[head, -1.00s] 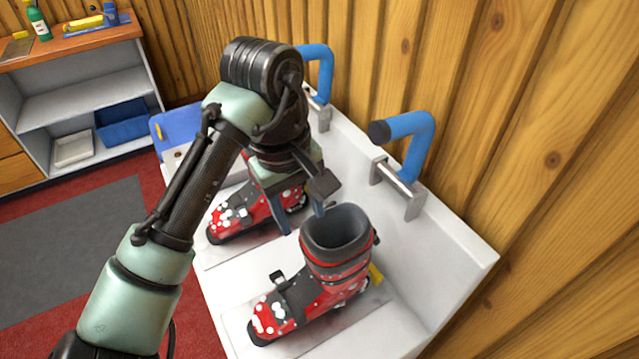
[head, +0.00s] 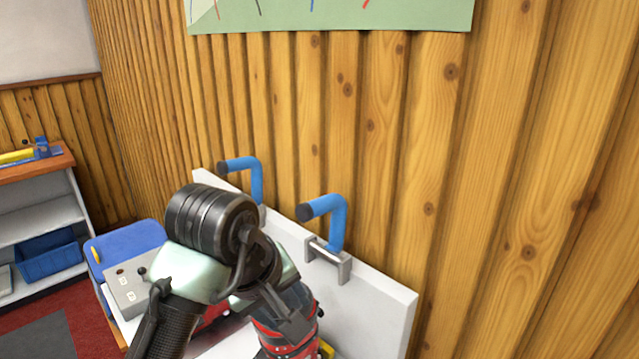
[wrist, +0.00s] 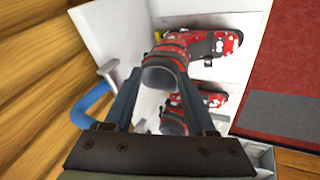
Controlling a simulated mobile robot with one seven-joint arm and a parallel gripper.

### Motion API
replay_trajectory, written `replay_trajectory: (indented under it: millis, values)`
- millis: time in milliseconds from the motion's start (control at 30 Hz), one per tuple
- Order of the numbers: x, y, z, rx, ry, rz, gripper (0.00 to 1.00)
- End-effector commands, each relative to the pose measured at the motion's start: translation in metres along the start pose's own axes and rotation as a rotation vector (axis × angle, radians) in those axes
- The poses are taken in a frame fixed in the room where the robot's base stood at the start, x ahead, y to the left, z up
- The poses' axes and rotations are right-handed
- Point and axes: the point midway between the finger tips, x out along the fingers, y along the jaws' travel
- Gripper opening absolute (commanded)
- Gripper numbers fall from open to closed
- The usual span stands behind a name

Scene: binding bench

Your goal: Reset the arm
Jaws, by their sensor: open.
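My gripper (wrist: 158,90) is open and empty in the wrist view, its two fingers apart above the white bench. A red and black ski boot (wrist: 205,45) with white dots stands on the bench beyond the fingers. A second red boot (wrist: 205,100) stands beside it and shows partly behind the right finger.
Two blue-padded handles (head: 325,208) stick out from the white back panel (head: 375,290) by the wooden wall (head: 400,150). A grey control box (head: 130,288) and a blue object (head: 125,240) sit at the bench's left end. A shelf unit with a blue bin (head: 48,257) stands at far left.

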Motion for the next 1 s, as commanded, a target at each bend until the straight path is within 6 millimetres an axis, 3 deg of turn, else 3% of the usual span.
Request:
replay_trajectory:
  millis: [33, 167, 233, 300, 400, 533, 600, 700, 833, 1000]
  values:
    - [-0.007, 0.025, -0.002, 0.054, 0.050, 0.066, 0.56]
    - [-0.039, 0.090, -0.012, 0.202, 0.237, 0.255, 0.56]
    - [-0.068, 0.127, -0.016, 0.289, 0.377, 0.371, 0.56]
    - [-0.109, 0.161, -0.019, 0.373, 0.552, 0.486, 0.56]
    - [-0.179, 0.193, -0.021, 0.468, 0.841, 0.614, 0.56]
    - [-0.275, 0.195, -0.015, 0.536, 1.251, 0.673, 0.56]
    - [-0.320, 0.182, -0.008, 0.549, 1.452, 0.651, 0.56]
    - [-0.368, 0.161, 0.004, 0.554, 1.681, 0.583, 0.56]
    - [-0.404, 0.140, 0.018, 0.553, 1.858, 0.499, 0.56]
    - [-0.416, 0.130, 0.024, 0.553, 1.925, 0.456, 0.56]
